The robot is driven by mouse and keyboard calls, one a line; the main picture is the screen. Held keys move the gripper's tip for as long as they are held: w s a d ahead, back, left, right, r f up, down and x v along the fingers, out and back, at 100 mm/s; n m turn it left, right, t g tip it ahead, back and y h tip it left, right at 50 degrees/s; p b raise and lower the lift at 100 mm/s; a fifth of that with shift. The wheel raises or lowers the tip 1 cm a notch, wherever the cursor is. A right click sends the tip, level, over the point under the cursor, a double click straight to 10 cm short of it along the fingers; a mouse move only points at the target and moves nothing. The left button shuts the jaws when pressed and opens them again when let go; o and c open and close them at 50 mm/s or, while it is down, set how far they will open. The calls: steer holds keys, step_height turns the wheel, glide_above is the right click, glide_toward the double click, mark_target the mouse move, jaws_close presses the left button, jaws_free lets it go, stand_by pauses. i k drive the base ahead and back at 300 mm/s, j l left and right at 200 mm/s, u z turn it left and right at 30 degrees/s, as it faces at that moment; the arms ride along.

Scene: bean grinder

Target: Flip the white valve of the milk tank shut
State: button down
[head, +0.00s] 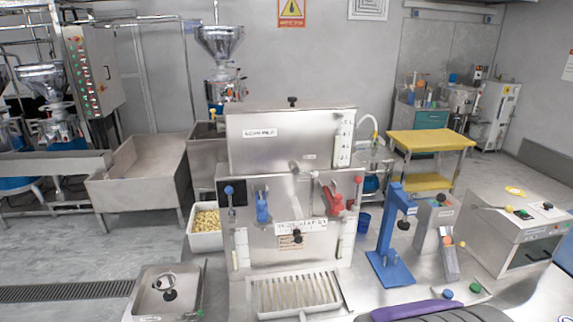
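A steel machine (285,190) stands in the middle of the head view. Its upper steel tank (285,151) carries a small label that is too small to read with certainty; it may be the milk tank. A short pale grey lever or spout (297,167) sticks out at the tank's lower front edge and may be the white valve. Its open or shut position cannot be told. A blue lever (262,207) and a red lever (332,200) sit on the front panel below. My gripper is not in view.
A slotted tray (297,310) lies at the machine's foot. A blue stand (391,240) and a grey dispenser (436,217) stand to its right. A small steel basin (150,292) is at lower left. A purple and dark shape fills the bottom edge right of centre.

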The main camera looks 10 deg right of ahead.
mark_target(308, 172)
steer(key=j+z, duration=0.2)
steer(key=z, duration=1.2)
steer(key=k+j+z, duration=0.2)
steer(key=k+j, duration=0.2)
steer(key=k, duration=0.05)
